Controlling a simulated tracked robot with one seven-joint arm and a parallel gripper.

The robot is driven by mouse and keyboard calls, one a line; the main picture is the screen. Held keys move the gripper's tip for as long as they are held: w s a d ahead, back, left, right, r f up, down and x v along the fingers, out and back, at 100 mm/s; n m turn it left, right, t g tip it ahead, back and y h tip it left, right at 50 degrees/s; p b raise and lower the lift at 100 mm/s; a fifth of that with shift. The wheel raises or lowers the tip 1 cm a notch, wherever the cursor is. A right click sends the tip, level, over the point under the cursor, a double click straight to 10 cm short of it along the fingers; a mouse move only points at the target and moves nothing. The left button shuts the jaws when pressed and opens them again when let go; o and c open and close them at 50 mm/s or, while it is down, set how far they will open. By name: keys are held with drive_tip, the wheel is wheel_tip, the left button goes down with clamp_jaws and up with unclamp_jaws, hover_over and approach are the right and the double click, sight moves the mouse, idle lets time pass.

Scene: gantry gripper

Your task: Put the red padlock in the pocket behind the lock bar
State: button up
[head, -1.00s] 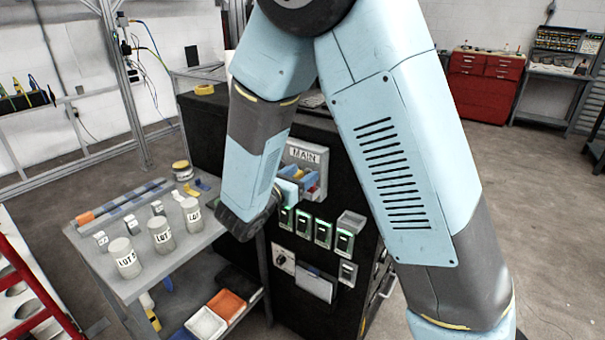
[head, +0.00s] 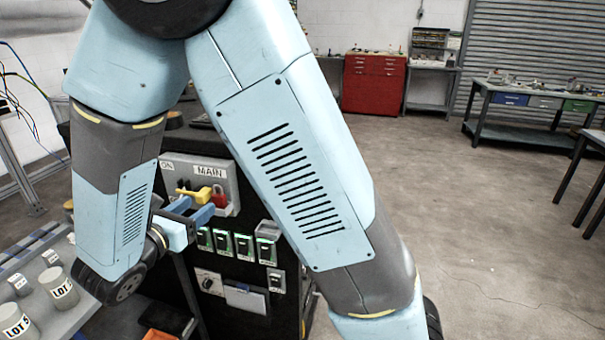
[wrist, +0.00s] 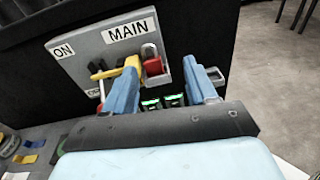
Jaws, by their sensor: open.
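The red padlock (head: 219,197) is upright against the grey MAIN panel (head: 203,168), at its right side. In the wrist view the padlock (wrist: 153,67) shows its pale shackle above the red body. A yellow bar or handle (wrist: 119,78) is just left of it, partly behind my left finger. My gripper (head: 192,206) is open in front of the panel. In the wrist view its blue fingers (wrist: 161,72) stand wide apart, with the padlock seen between them. I cannot tell their distance from it. A pocket behind the bar cannot be made out.
Several green-lit switch boxes (head: 244,245) and a small grey tray (head: 268,229) are below the panel on the black cabinet. A grey bench with LOT canisters (head: 58,289) stands at the left. Open floor (head: 480,220) lies to the right.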

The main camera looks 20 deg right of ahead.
drive_tip(key=s+d+r+m+g+y, duration=0.1)
drive_tip(key=s+d+r+m+g, duration=0.2)
drive_tip(key=d+m+g, duration=0.45)
drive_tip(key=s+d+r+m+g+y, duration=0.1)
drive_tip(key=s+d+r+m+g, duration=0.3)
drive_tip(key=d, duration=0.7)
drive_tip(key=s+d+r+m+t+y, duration=0.2)
drive_tip(key=s+r+m+y, duration=0.1)
drive_tip(key=m, duration=0.5)
drive_tip(key=s+d+r+m+t+y, duration=0.2)
drive_tip(key=s+r+m+y, duration=0.1)
drive_tip(key=s+m+y, duration=0.3)
drive_tip(key=shift+s+d+m, duration=0.15)
drive_tip(key=shift+d+m, duration=0.25)
drive_tip(key=shift+m, duration=0.45)
drive_tip(key=shift+t, duration=0.25)
drive_tip(key=shift+c, duration=0.2)
